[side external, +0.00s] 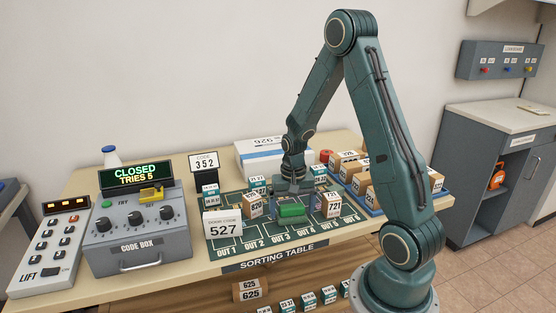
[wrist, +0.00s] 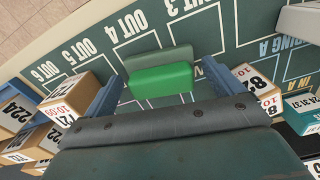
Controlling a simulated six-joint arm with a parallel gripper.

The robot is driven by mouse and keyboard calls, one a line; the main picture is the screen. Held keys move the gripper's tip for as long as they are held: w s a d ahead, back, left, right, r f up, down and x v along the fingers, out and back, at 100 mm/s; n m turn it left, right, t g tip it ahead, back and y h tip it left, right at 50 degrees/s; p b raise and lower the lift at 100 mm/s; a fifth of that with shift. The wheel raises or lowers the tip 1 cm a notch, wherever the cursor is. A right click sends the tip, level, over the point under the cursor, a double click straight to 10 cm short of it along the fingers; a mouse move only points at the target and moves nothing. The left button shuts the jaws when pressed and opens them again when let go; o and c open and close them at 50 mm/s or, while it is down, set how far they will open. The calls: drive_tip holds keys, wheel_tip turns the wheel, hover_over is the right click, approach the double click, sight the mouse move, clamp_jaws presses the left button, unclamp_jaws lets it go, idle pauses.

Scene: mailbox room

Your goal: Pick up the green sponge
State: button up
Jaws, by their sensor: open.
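The green sponge (side external: 291,210) lies on the dark green sorting mat near the OUT 3 and OUT 4 spaces. In the wrist view the sponge (wrist: 161,80) is a bright green block with a duller green strip along its far side. My gripper (side external: 293,200) is low over the mat at the sponge. In the wrist view its two blue fingers (wrist: 163,82) stand apart, one on each side of the sponge, with a gap on both sides. The gripper is open and holds nothing. Whether the fingertips touch the mat is unclear.
Numbered boxes stand close on both sides, one (side external: 252,205) left and one (side external: 331,204) right of the gripper. A white 527 door-code card (side external: 223,225) is at the front left. The code box (side external: 137,235) stands further left. The mat's front strip is mostly clear.

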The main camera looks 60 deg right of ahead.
sight(292, 207)
idle(0.4)
drive_tip(key=c, duration=0.8)
drive_tip(key=shift+r, duration=0.2)
wheel_tip(292, 207, up, 20)
drive_tip(key=shift+f, duration=0.15)
idle(0.7)
